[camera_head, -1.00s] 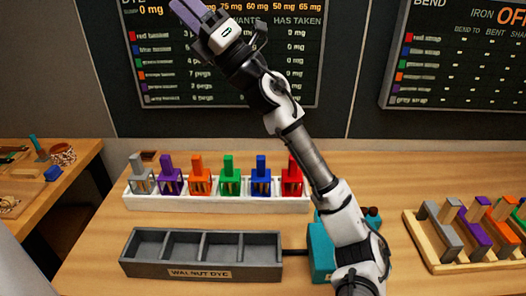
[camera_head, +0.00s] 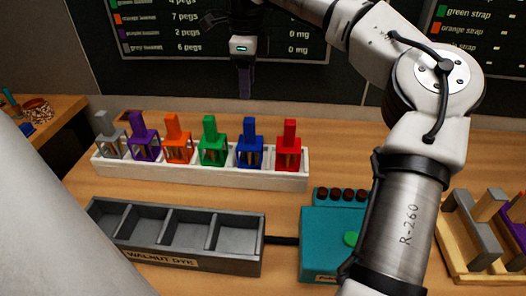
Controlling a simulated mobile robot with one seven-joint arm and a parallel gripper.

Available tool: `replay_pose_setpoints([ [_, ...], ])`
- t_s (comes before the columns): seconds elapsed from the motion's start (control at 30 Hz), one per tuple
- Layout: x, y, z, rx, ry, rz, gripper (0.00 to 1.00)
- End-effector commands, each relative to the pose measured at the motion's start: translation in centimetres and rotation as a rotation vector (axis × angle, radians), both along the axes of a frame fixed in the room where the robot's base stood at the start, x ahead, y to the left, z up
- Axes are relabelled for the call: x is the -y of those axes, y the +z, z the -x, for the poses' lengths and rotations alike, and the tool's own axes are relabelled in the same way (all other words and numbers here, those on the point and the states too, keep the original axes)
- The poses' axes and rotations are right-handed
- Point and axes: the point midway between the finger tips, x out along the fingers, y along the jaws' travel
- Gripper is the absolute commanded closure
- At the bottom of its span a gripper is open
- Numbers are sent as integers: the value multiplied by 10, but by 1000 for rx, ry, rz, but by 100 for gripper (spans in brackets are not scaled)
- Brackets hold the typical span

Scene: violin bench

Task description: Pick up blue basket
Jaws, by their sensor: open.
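The blue basket (camera_head: 249,150) stands upright in the white rack (camera_head: 210,176), between the green basket (camera_head: 212,146) and the red basket (camera_head: 289,150). It has a tall blue handle block on top. My gripper (camera_head: 245,92) points down above the blue basket, with clear space between its fingertips and the handle. It is open and empty. The fingers are seen nearly edge-on, so the gap between them is hard to see.
Orange (camera_head: 178,143), purple (camera_head: 144,142) and grey (camera_head: 109,140) baskets fill the rack's left side. The walnut dye trough (camera_head: 167,262) with empty compartments stands in front. A teal box (camera_head: 318,240) stands right of it, and a strap rack (camera_head: 462,265) at far right.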

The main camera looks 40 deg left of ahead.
Motion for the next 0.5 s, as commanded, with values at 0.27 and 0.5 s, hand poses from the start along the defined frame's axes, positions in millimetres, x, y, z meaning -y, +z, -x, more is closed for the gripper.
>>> replay_pose_setpoints([
  [0.27,4,-37,-2,5,-3,18,49],
  [0.5,3,-78,-1,6,-4,15,49],
])
